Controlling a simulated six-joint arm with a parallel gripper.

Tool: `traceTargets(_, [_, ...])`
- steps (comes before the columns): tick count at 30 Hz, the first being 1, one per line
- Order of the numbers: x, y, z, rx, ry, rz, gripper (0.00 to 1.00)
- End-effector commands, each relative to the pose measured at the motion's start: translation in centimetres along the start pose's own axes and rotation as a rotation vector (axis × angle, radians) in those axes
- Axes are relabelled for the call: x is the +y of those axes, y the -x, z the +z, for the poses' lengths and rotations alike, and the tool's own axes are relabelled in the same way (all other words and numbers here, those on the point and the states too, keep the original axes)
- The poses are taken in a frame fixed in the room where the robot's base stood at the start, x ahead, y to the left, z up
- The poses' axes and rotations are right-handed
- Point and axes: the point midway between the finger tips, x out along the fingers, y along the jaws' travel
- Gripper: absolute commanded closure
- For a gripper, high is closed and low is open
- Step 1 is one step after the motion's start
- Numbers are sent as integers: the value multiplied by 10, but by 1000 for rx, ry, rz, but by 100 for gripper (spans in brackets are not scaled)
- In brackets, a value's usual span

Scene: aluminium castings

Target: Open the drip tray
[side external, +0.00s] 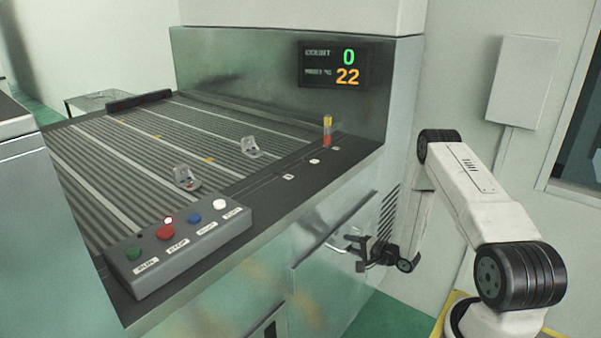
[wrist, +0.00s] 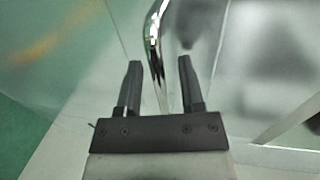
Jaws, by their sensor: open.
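The drip tray's front appears to be the pale panel (side external: 318,236) on the machine's side below the worktop; it looks flush with the housing. A curved chrome handle (wrist: 154,42) stands out from the panel in the wrist view, and it shows small and partly hidden in the side view. My gripper (side external: 352,252) is beside the panel at handle height. In the wrist view, my gripper (wrist: 160,64) is open, with the handle showing in the gap between its two dark fingers. Neither finger visibly touches the handle; its depth between them is hard to judge.
A button box (side external: 175,248) sits on the worktop's front corner. Two small grey castings (side external: 251,147) lie on the ribbed conveyor (side external: 140,145). A display (side external: 335,65) reads 0 and 22. Green floor (side external: 385,312) shows clear beside the machine.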

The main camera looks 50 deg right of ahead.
Motion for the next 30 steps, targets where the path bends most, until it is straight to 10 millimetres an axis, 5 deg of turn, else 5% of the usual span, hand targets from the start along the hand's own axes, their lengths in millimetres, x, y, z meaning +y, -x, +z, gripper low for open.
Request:
traceTargets(5, [0,0,0,0,0,0,54])
traceTargets(9, [0,0,0,0,0,0,99])
traceTargets(30, [0,0,0,0,1,-1,100])
